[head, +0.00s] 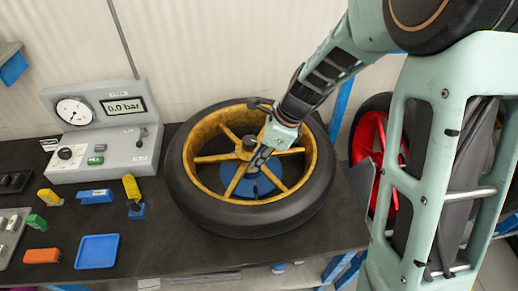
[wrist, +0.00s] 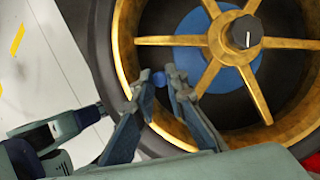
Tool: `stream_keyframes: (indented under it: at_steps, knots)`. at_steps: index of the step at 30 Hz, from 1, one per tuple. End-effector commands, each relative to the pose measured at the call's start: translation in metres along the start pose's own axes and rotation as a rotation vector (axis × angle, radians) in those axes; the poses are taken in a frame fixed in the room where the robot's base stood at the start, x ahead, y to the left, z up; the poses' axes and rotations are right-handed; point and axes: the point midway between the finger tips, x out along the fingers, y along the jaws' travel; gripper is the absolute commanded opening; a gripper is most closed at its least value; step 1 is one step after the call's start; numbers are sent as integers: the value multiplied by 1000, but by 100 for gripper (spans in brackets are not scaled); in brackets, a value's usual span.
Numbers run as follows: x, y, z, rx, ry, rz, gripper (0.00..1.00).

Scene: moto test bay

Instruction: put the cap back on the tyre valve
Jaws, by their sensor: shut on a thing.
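The wheel, a black tyre (head: 185,195) on a gold spoked rim (head: 212,158), lies flat on the dark bench. My gripper (head: 254,168) reaches down inside the rim, over the blue disc (head: 232,182) under the spokes. In the wrist view my gripper (wrist: 159,76) is shut on a small blue cap (wrist: 159,79), held between its fingertips. Behind the cap are the gold rim (wrist: 122,45) and its dark inside. I cannot make out the tyre valve in either view; the fingers may hide it.
A grey gauge box (head: 105,150) reading 0.0 bar stands at the back left. A blue tray (head: 97,251), a blue block (head: 94,196), an orange block (head: 42,256) and a yellow-and-blue tool (head: 133,195) lie left of the wheel. A red wheel (head: 368,140) stands beyond the bench.

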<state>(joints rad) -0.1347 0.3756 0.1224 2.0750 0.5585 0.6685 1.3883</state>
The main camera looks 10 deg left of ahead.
Motion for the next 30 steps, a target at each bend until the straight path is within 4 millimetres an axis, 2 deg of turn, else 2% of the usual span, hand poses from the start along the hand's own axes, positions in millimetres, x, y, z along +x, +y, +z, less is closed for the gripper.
stream_keyframes:
  at_steps: [8,22,30]
  knots:
    - [12,0,-5,-1,0,1,5]
    - [52,0,-22,-2,1,0,5]
    - [59,0,-25,-2,0,1,5]
